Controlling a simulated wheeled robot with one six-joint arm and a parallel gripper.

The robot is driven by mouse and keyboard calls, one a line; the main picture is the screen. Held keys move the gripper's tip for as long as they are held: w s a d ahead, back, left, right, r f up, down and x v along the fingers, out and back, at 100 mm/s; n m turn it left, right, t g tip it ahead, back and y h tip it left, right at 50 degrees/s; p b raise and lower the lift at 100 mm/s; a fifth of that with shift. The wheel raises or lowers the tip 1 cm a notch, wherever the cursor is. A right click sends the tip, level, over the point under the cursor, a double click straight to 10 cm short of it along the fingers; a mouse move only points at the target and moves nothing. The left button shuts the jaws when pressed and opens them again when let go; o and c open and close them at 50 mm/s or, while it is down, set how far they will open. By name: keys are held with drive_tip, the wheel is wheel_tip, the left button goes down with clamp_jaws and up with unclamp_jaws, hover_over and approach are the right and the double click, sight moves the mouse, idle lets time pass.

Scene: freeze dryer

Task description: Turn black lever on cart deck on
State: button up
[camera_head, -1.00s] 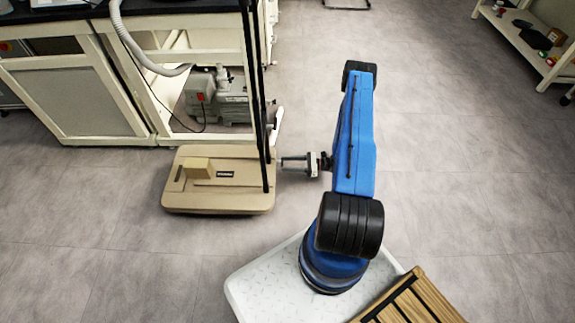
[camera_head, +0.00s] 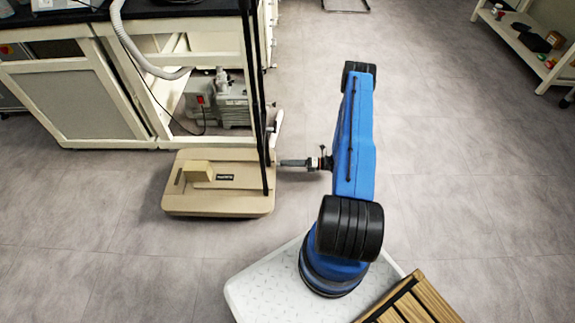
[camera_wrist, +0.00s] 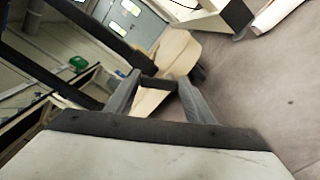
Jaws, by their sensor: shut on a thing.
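The cart's tan deck (camera_head: 225,205) stands low on the floor at the left of my arm in the head view. My gripper (camera_head: 281,163) is level with the deck's right edge, beside the black upright posts. In the wrist view my gripper (camera_wrist: 158,82) has its two grey fingers on either side of a short dark piece (camera_wrist: 158,84), which appears to be the black lever. The fingers are shut on it. In the head view the lever cannot be made out behind the posts and fingertips. A tan part of the cart (camera_wrist: 178,52) shows just beyond the fingers.
Two black upright posts (camera_head: 257,110) rise at the deck's right side, close to my gripper. A tan block (camera_head: 196,172) sits on the deck. A bench (camera_head: 75,90) with a grey pump (camera_head: 232,105) stands behind.

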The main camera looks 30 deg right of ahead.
drive_tip(key=m, duration=0.4)
drive_tip(key=w+m, duration=0.1)
drive_tip(key=shift+d+f+m, duration=0.1)
drive_tip(key=shift+d+m, duration=0.25)
drive_tip(key=shift+m, duration=0.05)
idle(0.4)
drive_tip(key=o, duration=1.1)
drive_tip(key=shift+c, duration=0.2)
drive_tip(key=v, duration=1.7)
drive_tip(key=shift+s, duration=0.2)
drive_tip(key=shift+d, duration=0.2)
